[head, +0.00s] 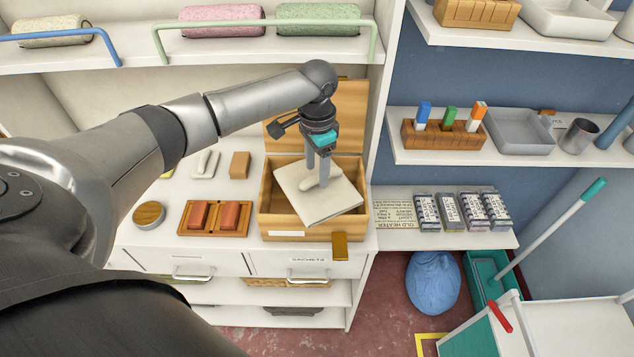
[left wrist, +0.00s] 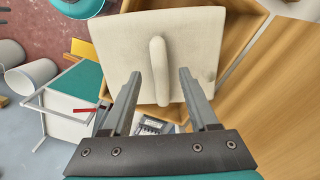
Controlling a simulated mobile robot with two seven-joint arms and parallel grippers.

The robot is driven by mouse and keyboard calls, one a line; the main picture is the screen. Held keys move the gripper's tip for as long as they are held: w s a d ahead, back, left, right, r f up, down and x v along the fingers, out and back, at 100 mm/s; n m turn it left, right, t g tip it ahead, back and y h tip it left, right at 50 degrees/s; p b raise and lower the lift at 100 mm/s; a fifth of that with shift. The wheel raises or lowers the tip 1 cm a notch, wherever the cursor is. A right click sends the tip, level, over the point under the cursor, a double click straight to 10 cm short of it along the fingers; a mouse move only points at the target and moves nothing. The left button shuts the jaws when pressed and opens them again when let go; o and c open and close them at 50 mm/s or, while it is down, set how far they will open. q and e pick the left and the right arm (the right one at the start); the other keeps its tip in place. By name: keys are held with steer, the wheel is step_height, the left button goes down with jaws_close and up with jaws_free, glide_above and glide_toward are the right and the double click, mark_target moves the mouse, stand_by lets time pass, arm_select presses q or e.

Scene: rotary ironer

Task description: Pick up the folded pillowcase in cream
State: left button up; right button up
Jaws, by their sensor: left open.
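The folded cream pillowcase (head: 338,207) is a flat, squarish pad lying tilted in an open wooden box (head: 268,211), with a corner over the front rim. A raised ridge stands along its middle, and it shows clearly in the left wrist view (left wrist: 115,50). My left gripper (head: 318,172) is open above the pillowcase, pointing down. In the left wrist view its two fingers (left wrist: 160,75) stand on either side of the ridge's line; whether they touch the cloth cannot be told. My right gripper is in neither view.
The box's wooden lid (head: 349,110) stands raised behind it. Left of the box are a wooden tray (head: 213,230) with reddish blocks and a round tin (head: 149,214). Several dark packets (head: 449,212) lie to the right. A shelf (head: 90,58) with rolled cloths and rails runs above.

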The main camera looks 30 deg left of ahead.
arm_select(q)
steer(key=shift+f, duration=0.8)
steer(key=shift+c, duration=0.3)
jaws_close()
